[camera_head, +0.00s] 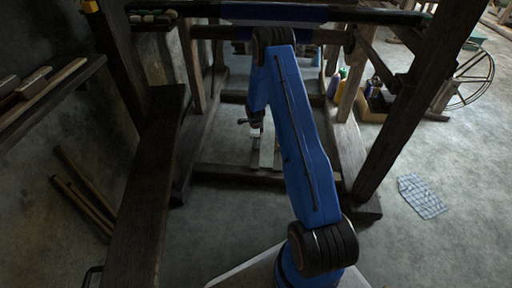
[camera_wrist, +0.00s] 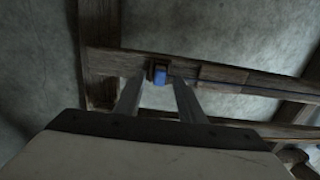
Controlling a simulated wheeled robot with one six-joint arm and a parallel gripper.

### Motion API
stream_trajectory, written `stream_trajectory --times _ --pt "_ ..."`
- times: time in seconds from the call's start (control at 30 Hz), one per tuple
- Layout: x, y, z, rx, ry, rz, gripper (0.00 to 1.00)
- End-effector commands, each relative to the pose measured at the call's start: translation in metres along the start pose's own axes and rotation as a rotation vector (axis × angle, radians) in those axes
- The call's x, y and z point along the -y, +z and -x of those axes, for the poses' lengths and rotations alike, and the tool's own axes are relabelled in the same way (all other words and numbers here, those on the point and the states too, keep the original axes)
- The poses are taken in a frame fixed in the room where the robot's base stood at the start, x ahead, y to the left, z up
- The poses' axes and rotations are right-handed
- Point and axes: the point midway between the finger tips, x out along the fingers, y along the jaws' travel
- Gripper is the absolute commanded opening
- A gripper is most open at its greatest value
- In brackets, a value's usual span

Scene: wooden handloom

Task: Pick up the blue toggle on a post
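A small blue toggle (camera_wrist: 160,77) shows in the wrist view, beside a small brown wooden piece, probably its post (camera_wrist: 150,71), at a dark wooden beam (camera_wrist: 215,73). My gripper (camera_wrist: 157,88) is open. Its two grey fingers reach toward the beam, with the toggle and post in the gap between the fingertips as seen from the wrist. I cannot tell whether the fingertips are level with the toggle or short of it. No contact is visible. In the head view the toggle cannot be made out, and my blue arm covers much of the loom's middle.
The loom's dark wooden posts (camera_head: 423,95) and low beams surround my arm. A dark bench plank (camera_head: 148,200) stands at left, and a shelf (camera_head: 45,100) is on the wall. A checked cloth (camera_head: 421,195) lies on the floor. The floor at right is mostly open.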

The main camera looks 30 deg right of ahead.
Motion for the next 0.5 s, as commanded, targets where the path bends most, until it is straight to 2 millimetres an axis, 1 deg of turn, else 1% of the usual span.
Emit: stream_trajectory --times 0.03,0.13,0.2,0.37,0.4,0.47,0.5 --pt "-0.001 0.0 -0.009 -0.001 0.002 0.0 0.36" --pt "0.0 0.0 -0.018 0.0 0.0 0.0 0.36" --pt "0.0 0.0 -0.021 0.0 -0.001 0.0 0.36" --pt "0.0 0.0 -0.021 0.0 -0.001 0.0 0.36" --pt "0.0 0.0 -0.021 0.0 -0.001 0.0 0.34" --pt "0.0 0.0 -0.021 0.0 0.0 0.0 0.19" --pt "0.0 0.0 -0.021 0.0 0.0 0.0 0.1"
